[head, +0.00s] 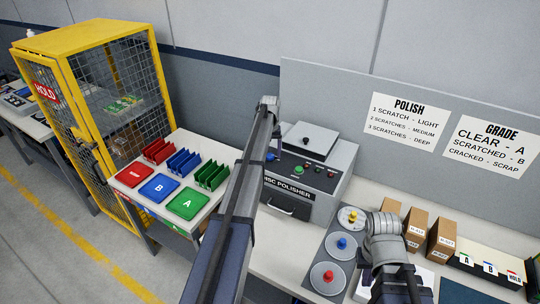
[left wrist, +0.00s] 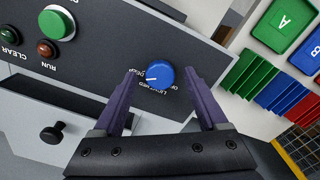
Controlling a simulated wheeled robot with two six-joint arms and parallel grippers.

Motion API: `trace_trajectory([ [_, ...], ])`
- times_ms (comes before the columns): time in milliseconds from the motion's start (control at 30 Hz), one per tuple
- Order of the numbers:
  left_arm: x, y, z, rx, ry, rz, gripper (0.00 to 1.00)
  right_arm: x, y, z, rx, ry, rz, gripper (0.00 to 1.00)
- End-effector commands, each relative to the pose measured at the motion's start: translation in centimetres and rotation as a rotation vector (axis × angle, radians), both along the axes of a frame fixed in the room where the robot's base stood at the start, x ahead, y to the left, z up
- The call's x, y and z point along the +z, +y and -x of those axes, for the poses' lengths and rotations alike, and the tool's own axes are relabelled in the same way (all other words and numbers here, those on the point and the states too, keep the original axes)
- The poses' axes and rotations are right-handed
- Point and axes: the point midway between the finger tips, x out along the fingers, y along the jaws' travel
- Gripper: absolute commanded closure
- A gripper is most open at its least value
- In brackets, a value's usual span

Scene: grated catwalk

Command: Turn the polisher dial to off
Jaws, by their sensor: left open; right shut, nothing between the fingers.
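The blue polisher dial (left wrist: 160,73) sits on the dark control panel of the grey disc polisher (head: 322,211). In the left wrist view its white mark points to the lower left. Upside-down lettering around it is only partly readable. My left gripper (left wrist: 161,76) is open, with one purple finger on each side of the dial and a small gap at both sides.
A green button (left wrist: 57,22) and the red RUN light (left wrist: 46,48) sit beside the dial. A drawer handle (head: 288,207) sticks out below the panel. Colored bins and pads fill the side table (head: 172,224); a disc rack (head: 317,287) and boxes (head: 416,229) stand right.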

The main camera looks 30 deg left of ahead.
Motion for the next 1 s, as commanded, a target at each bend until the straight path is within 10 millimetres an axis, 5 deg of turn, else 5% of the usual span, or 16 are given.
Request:
trace_trajectory([
  [100,0.05,0.00,0.00,0.000,0.000,0.000,0.28,0.05,0.01,0.00,0.000,0.000,0.000,1.00],
  [733,0.04,0.00,0.00,0.000,0.000,0.000,0.99,0.04,0.00,0.01,0.000,0.000,0.000,1.00],
  [1000,0.04,0.00,0.01,0.011,0.000,0.000,1.00,0.04,0.00,0.01,0.000,0.000,0.000,1.00],
])
